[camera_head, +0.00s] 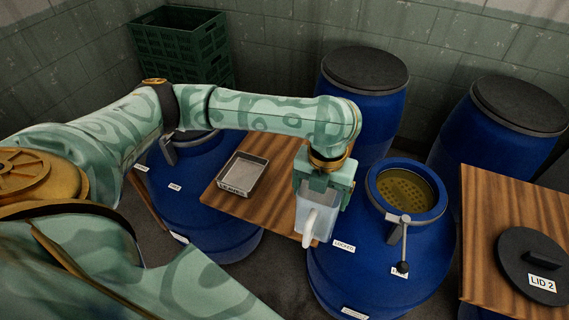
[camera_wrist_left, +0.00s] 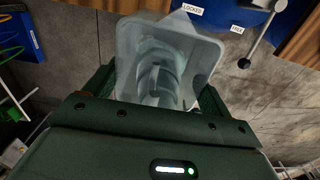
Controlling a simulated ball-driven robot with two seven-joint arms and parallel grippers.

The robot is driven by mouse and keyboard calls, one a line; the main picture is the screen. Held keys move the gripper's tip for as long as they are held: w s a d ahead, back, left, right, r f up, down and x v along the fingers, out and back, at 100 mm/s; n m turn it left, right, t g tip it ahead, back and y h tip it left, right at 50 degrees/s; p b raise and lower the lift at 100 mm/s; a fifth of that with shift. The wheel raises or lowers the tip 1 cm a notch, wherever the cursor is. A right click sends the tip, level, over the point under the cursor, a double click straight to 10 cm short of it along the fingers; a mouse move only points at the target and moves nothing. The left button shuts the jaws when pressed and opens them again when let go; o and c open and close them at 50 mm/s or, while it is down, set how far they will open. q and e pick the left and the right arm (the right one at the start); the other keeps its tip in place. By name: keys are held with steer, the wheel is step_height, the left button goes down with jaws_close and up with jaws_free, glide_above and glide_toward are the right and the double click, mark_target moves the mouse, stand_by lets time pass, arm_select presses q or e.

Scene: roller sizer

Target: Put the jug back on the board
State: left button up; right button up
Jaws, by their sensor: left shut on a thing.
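The jug (camera_head: 309,215) is clear, whitish plastic with a pale handle facing the head camera. My left gripper (camera_head: 322,186) points down and is shut on the jug near its top. The jug hangs upright or nearly so, at the right front end of the wooden board (camera_head: 272,208). Whether its base touches the board cannot be told. In the left wrist view the jug (camera_wrist_left: 168,60) fills the space between the fingers, its square mouth towards the camera. My right gripper is not in view.
A metal tray (camera_head: 242,175) lies on the board. An open blue barrel (camera_head: 405,258) with a lever stands right of the jug. Another blue barrel (camera_head: 205,215) is left. A second wooden board (camera_head: 490,210) holds the black lid marked LID 2 (camera_head: 532,266).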

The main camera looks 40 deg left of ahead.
arm_select(q)
steer(key=w+a+f+b, duration=0.5)
steer(key=a+f, duration=0.5)
steer(key=f, duration=0.2)
steer(key=shift+w+a+f, duration=0.2)
steer(key=shift+w, duration=0.65)
steer(key=shift+f, duration=0.1)
steer(key=o, duration=1.9)
step_height(320, 180, up, 12)
steer(key=p, duration=0.3)
